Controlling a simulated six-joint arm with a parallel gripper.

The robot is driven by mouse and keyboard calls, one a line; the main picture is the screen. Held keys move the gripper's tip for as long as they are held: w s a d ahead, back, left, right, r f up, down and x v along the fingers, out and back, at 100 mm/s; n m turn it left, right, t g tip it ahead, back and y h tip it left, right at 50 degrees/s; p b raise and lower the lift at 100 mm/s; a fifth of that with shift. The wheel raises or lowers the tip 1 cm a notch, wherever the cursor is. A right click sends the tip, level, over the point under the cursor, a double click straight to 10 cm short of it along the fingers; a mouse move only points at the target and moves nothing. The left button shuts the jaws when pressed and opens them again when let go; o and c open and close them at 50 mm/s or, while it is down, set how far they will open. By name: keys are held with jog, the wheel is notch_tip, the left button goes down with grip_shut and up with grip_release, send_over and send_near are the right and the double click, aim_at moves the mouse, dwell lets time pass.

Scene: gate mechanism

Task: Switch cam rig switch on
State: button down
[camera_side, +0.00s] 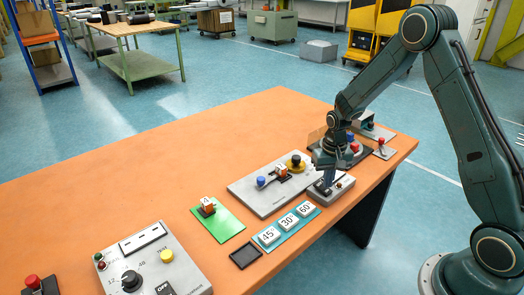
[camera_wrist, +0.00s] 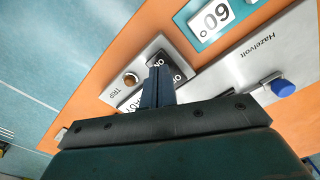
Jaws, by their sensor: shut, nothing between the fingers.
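A small grey switch box (camera_side: 340,193) stands near the table's right front edge. In the wrist view this switch box (camera_wrist: 136,66) has a dark rocker (camera_wrist: 160,62) marked ON and OFF, a brown round lamp or button (camera_wrist: 131,79) and partly hidden lettering. No label naming the cam rig is readable on it. My gripper (camera_side: 328,184) points down over the box, shut and empty. In the wrist view the tips of my gripper (camera_wrist: 158,73) are at the rocker and hide part of it. I cannot tell whether they touch it or which way the rocker is tipped.
A grey plate (camera_side: 262,192) with blue and yellow knobs lies just left of my gripper. Number tiles (camera_side: 287,222) sit on a teal strip in front. A control panel (camera_side: 150,262) with a dial and another OFF switch stands at front left. The table's left middle is clear.

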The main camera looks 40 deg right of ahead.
notch_tip(320, 180, up, 6)
jog(key=shift+f, duration=0.1)
dwell(0.8)
notch_tip(320, 180, up, 10)
jog(key=n+t, duration=0.2)
send_over(327, 190)
jog(key=s+a, duration=0.4)
jog(key=s+a+r+n, duration=0.1)
jog(key=s+a+r, duration=0.35)
jog(key=r, duration=0.25)
jog(key=s+a+r+n+t, duration=0.1)
jog(key=s+a+r, duration=0.1)
jog(key=s, duration=0.5)
jog(key=s+a+r+n+t, duration=0.1)
jog(key=s+r+n+t, duration=0.1)
jog(key=s, duration=0.6)
jog(key=shift+s+a+r+t, duration=0.15)
jog(key=shift+a+r+t, duration=0.15)
jog(key=shift+a+r, duration=0.15)
